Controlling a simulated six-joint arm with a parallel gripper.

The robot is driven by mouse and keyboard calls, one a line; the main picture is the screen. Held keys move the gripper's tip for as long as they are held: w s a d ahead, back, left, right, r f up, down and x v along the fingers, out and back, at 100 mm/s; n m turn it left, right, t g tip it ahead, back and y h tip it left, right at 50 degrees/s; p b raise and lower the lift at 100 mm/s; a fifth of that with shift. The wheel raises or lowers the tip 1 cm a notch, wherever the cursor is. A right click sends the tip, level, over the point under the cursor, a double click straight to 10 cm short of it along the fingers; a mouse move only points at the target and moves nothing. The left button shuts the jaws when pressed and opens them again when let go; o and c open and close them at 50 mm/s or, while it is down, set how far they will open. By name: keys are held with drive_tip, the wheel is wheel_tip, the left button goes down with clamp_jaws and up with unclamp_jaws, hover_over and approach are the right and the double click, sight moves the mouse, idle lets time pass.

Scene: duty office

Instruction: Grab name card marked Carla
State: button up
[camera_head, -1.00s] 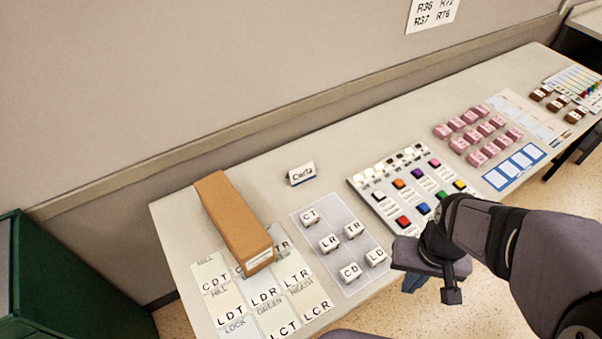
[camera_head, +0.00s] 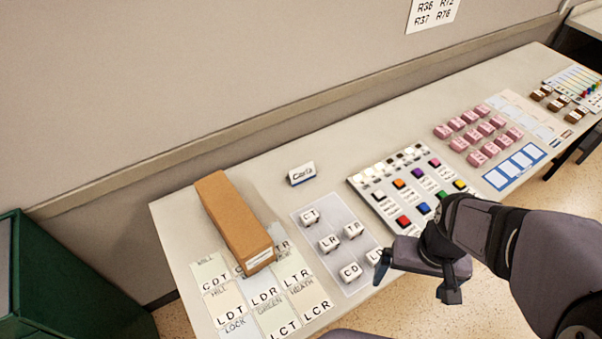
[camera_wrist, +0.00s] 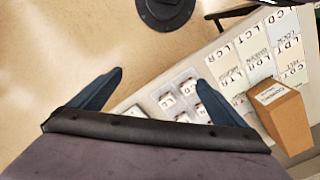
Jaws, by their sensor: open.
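The name card marked Carla (camera_head: 301,173) is a small white tent card with a blue lower edge. It stands upright near the back of the table, right of the brown box, in the head view. It does not show in the wrist view. My gripper (camera_head: 413,284) is open and empty near the table's front edge, well in front and to the right of the card. Its two fingers stand wide apart in the wrist view (camera_wrist: 161,80), with floor and table edge beyond them.
A brown box (camera_head: 235,220) lies left of the card. A grey tray (camera_head: 326,265) of lettered blocks is in front. A panel of coloured buttons (camera_head: 380,209) lies to the right, with pink blocks (camera_head: 470,132) beyond. Bare table surrounds the card; a wall rises behind.

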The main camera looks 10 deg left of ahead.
sight(302, 171)
drive_tip(key=w+a+f+n+t+y+b, duration=0.15)
drive_tip(key=w+a+f+t+b, duration=0.3)
drive_tip(key=w, duration=0.95)
drive_tip(key=w+a+f+n+t+b, duration=0.2)
drive_tip(key=w+a+f+t+b, duration=0.3)
drive_tip(key=w, duration=0.9)
drive_tip(key=w+a+f, duration=0.1)
drive_tip(key=w+a, duration=0.1)
drive_tip(key=w+a+f+n+y+b, duration=0.1)
drive_tip(key=w+a, duration=0.1)
drive_tip(key=w+a+f+n+y+b, duration=0.1)
drive_tip(key=w+a+f, duration=0.1)
drive_tip(key=a, duration=0.1)
drive_tip(key=shift+w+a+y, duration=0.1)
drive_tip(key=shift+w+y, duration=0.05)
drive_tip(key=shift+y, duration=0.1)
drive_tip(key=a+f+n+y+b, duration=0.1)
drive_tip(key=a, duration=0.3)
drive_tip(key=w+a+f+n+y+b, duration=0.1)
drive_tip(key=a+y, duration=0.1)
drive_tip(key=a, duration=0.2)
drive_tip(key=w+a+f+n+y+b, duration=0.1)
drive_tip(key=a+y, duration=0.1)
drive_tip(key=a, duration=0.2)
drive_tip(key=shift+w+a+f, duration=0.1)
drive_tip(key=shift+w+f, duration=0.05)
drive_tip(key=shift+f, duration=0.25)
drive_tip(key=shift+a, duration=0.3)
drive_tip(key=shift+w, duration=0.1)
